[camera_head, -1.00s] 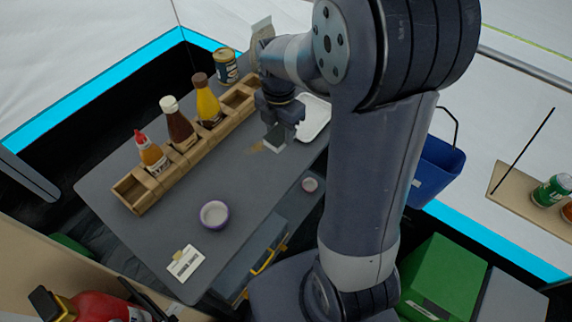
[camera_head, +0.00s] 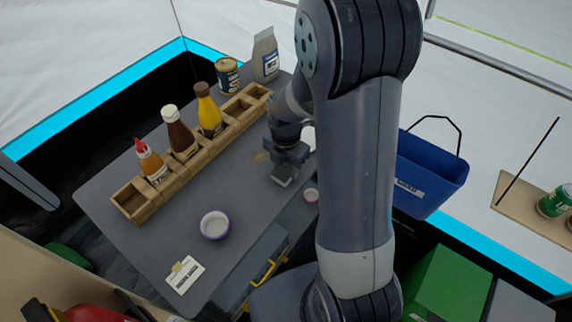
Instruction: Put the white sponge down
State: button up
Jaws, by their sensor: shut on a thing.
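My gripper (camera_head: 287,168) is over the right part of the grey table (camera_head: 240,190), pointing down. Its jaws are shut on the white sponge (camera_head: 283,182), of which only a small pale grey-white piece shows below the fingers. The rest of the sponge is hidden by the jaws. I cannot tell whether the sponge touches the table top. A brownish-yellow smear (camera_head: 258,156) lies on the table just left of the gripper.
A wooden rack (camera_head: 143,205) with several bottles runs along the back edge. A white-purple bowl (camera_head: 214,225) and a label card (camera_head: 184,274) lie toward the front left.

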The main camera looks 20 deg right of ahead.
aim_at(286, 168)
jog(key=shift+f, duration=0.2)
jog(key=o, duration=1)
jog(key=shift+r, duration=0.1)
jog(key=shift+r, duration=0.15)
notch_tip(286, 168, up, 12)
jog(key=shift+r+p, duration=0.1)
jog(key=shift+p, duration=0.2)
